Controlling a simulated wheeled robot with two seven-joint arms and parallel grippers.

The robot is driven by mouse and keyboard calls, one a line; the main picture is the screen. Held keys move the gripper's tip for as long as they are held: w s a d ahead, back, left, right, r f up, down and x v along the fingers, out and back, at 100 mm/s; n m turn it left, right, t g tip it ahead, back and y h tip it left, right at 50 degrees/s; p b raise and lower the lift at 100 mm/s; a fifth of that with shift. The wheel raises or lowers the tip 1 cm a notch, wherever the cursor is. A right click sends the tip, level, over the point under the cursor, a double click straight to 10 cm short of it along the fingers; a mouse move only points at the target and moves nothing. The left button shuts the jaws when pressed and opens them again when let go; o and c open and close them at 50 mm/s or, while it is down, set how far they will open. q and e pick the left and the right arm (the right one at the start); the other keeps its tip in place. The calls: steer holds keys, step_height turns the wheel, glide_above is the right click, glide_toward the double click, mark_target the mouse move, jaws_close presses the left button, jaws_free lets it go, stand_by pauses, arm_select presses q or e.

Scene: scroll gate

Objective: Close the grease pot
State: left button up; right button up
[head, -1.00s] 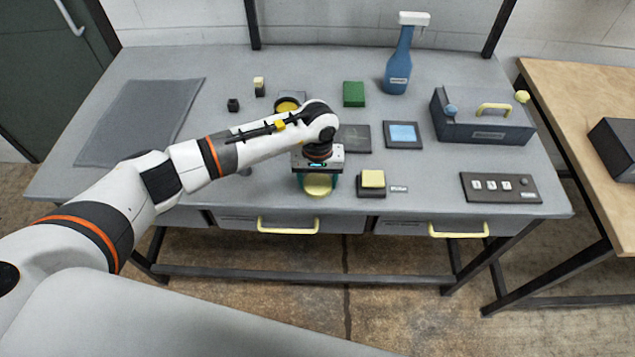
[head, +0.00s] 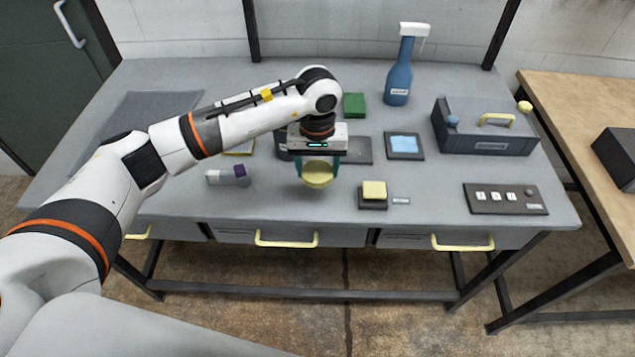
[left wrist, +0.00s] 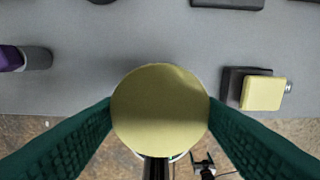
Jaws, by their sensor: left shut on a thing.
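My left gripper (head: 318,170) is shut on a round, pale yellow lid (head: 317,178) and holds it above the front middle of the bench, with a shadow below it. In the left wrist view the lid (left wrist: 160,108) lies flat between the two green fingers. A dark container side, which looks like the grease pot (head: 282,146), shows just left of and behind the gripper. My arm hides its top. My right gripper is not in view.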

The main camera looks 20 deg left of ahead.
arm_select(q)
steer(key=shift+r, duration=0.7)
steer(key=s+a+r+m, duration=0.1)
steer(key=s+a, duration=0.1)
steer(key=s, duration=0.5)
steer(key=s+a+r+m, duration=0.1)
steer(key=s+a, duration=0.2)
steer(key=s, duration=0.5)
steer(key=shift+s+a+r+m, duration=0.2)
steer(key=shift+a+r+m, duration=0.05)
steer(key=shift+m, duration=0.15)
